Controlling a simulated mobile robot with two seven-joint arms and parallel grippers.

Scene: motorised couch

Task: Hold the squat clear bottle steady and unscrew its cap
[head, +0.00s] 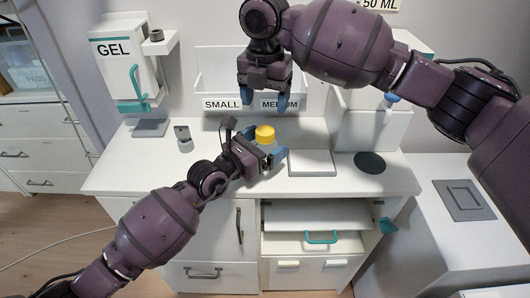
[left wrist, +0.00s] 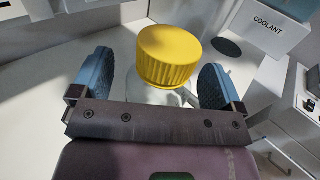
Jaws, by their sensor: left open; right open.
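The squat clear bottle (left wrist: 182,97) stands on the white counter, and its yellow ribbed cap (head: 265,134) is on top. The cap fills the middle of the left wrist view (left wrist: 168,56). My left gripper (head: 262,144) is open, with one blue finger on each side of the bottle; in the left wrist view (left wrist: 158,85) gaps show between the fingers and the bottle. My right gripper (head: 265,98) is open and empty, pointing down above and behind the cap. Most of the bottle's body is hidden by my left gripper in the head view.
Wall bins labelled SMALL and MEDIUM (head: 222,88) are behind my right gripper. A GEL dispenser (head: 128,65) hangs at the left. A white square plate (head: 311,163) and a dark disc (head: 369,163) lie right of the bottle. A COOLANT box (left wrist: 272,30) stands at the back right.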

